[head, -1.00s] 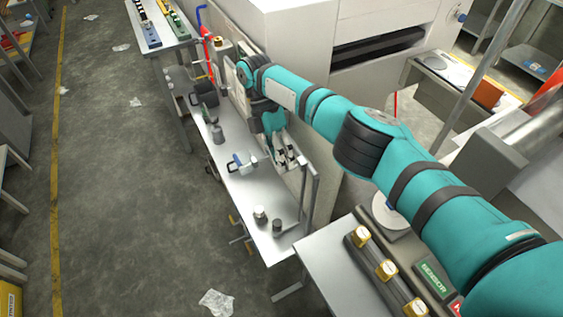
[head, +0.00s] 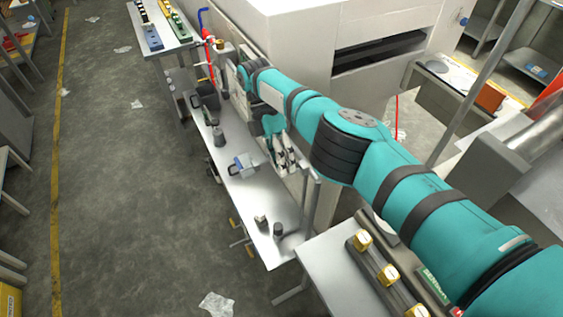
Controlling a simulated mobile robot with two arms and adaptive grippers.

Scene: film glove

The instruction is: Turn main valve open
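My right arm reaches in from the lower right and its wrist bends down over the far part of the narrow metal bench (head: 250,205). My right gripper (head: 284,152) hangs above the right edge of this bench. Its pale and black fingers are small in view; whether they are open or shut is unclear, and nothing is seen held. Beyond the wrist, a red pipe (head: 207,42) and a blue pipe (head: 203,17) stand by the machine, with a brass fitting beside them. I cannot tell for sure which part is the main valve. My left gripper is not in view.
A small blue and grey part (head: 241,163) and several grey metal pieces lie on the bench. A near table holds brass-capped cylinders (head: 388,270). A white machine (head: 300,60) stands behind the arm. The floor aisle at left is clear except for scraps.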

